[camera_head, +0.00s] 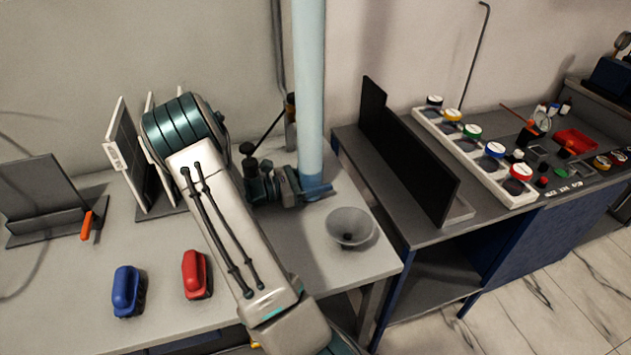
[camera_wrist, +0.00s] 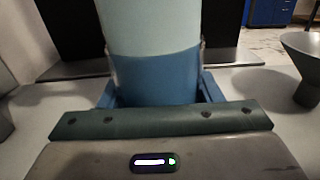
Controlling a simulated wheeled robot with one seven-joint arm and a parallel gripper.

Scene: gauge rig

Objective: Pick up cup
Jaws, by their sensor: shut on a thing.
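A tall pale blue cylinder (camera_head: 310,95) stands upright on the grey table and runs out of the top of the head view. In the wrist view it is a pale green-blue cylinder (camera_wrist: 150,28) with a darker blue lower part. My gripper (camera_head: 314,189) is shut on it low down, near the table top. The blue fingers show on both sides of it in the wrist view (camera_wrist: 158,88). A grey flared cup (camera_head: 350,226) stands on the table, to the right of my gripper and apart from it. The cup also shows at the right in the wrist view (camera_wrist: 304,62).
A blue object (camera_head: 126,291) and a red one (camera_head: 194,274) lie at the front left. White-framed panels (camera_head: 135,155) and a dark stand (camera_head: 45,200) are behind them. At right, a dark upright panel (camera_head: 408,150) stands on a second bench beside a white rack (camera_head: 475,155) of colored-lid jars.

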